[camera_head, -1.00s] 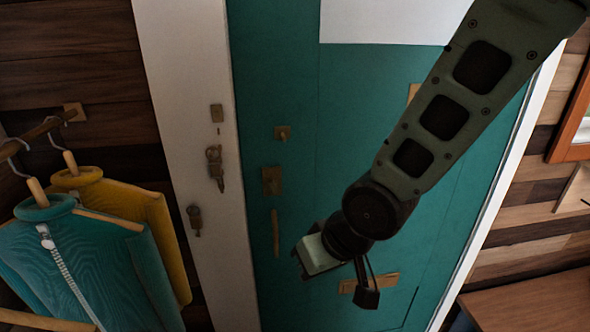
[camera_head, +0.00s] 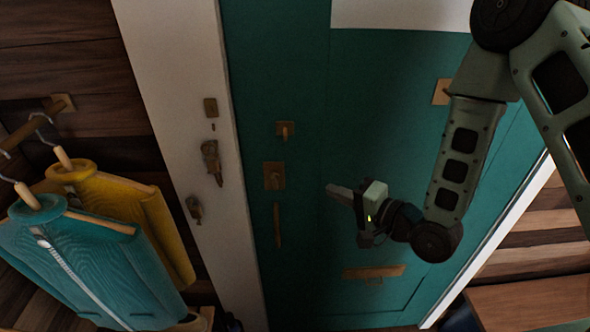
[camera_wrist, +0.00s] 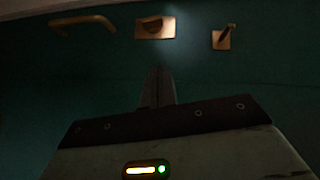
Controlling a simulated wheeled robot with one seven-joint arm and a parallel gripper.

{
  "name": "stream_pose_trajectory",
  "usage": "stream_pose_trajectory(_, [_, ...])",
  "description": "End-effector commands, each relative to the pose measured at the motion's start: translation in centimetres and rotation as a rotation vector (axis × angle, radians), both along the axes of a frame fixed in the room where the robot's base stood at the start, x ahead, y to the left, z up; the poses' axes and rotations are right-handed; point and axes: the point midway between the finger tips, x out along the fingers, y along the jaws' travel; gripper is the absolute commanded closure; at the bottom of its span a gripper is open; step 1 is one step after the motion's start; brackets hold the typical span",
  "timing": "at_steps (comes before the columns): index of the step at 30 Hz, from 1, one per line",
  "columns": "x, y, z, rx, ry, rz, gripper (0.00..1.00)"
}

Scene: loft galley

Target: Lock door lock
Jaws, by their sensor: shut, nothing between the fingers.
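The teal door (camera_head: 330,110) has brass hardware along its left edge. A small plate with a protruding lever (camera_head: 285,130) is highest. A square plate with a half-round turn piece (camera_head: 274,176) sits below it, and a vertical pull handle (camera_head: 277,225) is lowest. In the wrist view the handle (camera_wrist: 84,22) is left, the half-round piece's plate (camera_wrist: 155,27) is central and the lever plate (camera_wrist: 223,37) is right. My gripper (camera_head: 333,190) is shut and empty, right of the square plate and apart from it. Its fingers (camera_wrist: 157,78) point towards that plate in the wrist view.
The white door frame (camera_head: 180,60) carries brass pieces, including a larger fitting (camera_head: 212,160). Yellow (camera_head: 150,215) and teal (camera_head: 95,260) garments hang at the left. A brass mail slot (camera_head: 374,272) is low on the door. A wooden surface (camera_head: 530,300) is at lower right.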

Motion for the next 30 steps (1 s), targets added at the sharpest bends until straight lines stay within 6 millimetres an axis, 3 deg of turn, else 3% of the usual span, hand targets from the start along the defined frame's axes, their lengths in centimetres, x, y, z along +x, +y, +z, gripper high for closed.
stream_pose_trajectory(14, [0.1,-0.2,0.0,0.024,-0.002,-0.008,1.0])
stream_pose_trajectory(30, [1.5,1.0,-0.7,0.023,-0.006,-0.003,1.0])
